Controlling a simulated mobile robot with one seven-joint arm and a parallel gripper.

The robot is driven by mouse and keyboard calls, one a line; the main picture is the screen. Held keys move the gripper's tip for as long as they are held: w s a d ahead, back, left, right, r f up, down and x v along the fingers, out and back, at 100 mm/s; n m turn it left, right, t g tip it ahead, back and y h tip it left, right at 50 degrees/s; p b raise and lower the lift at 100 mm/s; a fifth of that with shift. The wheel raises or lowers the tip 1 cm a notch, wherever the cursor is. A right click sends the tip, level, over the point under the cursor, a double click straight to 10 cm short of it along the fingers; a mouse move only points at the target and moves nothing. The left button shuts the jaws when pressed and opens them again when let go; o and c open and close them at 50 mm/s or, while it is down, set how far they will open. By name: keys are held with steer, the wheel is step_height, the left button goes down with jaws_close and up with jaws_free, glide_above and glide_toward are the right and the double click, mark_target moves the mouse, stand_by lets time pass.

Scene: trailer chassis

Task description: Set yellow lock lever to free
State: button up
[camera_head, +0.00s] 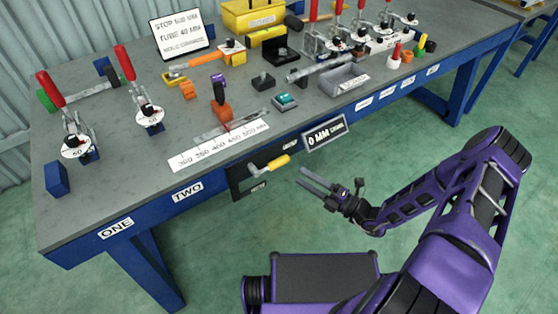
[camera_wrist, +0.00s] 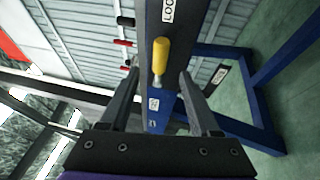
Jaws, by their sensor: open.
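The yellow lock lever (camera_head: 279,162) sticks out from a black plate (camera_head: 240,183) on the front edge of the bench. In the wrist view, its yellow handle (camera_wrist: 160,55) lies ahead of my gripper, between the lines of the two fingers. A white label (camera_wrist: 168,10) that appears to read "LOC..." shows on the black plate. My gripper (camera_head: 302,178) is open and empty, to the right of the lever in the head view, with a gap between. The fingers (camera_wrist: 159,78) stand on both sides of the handle in the wrist view; contact does not show.
A "0 MM" display (camera_head: 324,134) hangs on the bench edge just above my gripper. The bench top (camera_head: 130,185) carries red-handled clamps (camera_head: 135,85), a ruler strip (camera_head: 220,145) and a grey tray (camera_head: 344,79). The green floor (camera_head: 215,240) in front is clear.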

mark_target(279, 163)
steer(key=x, duration=0.9)
steer(key=shift+w+a, duration=0.15)
steer(key=shift+w, duration=0.05)
jaws_close()
stand_by(1.0)
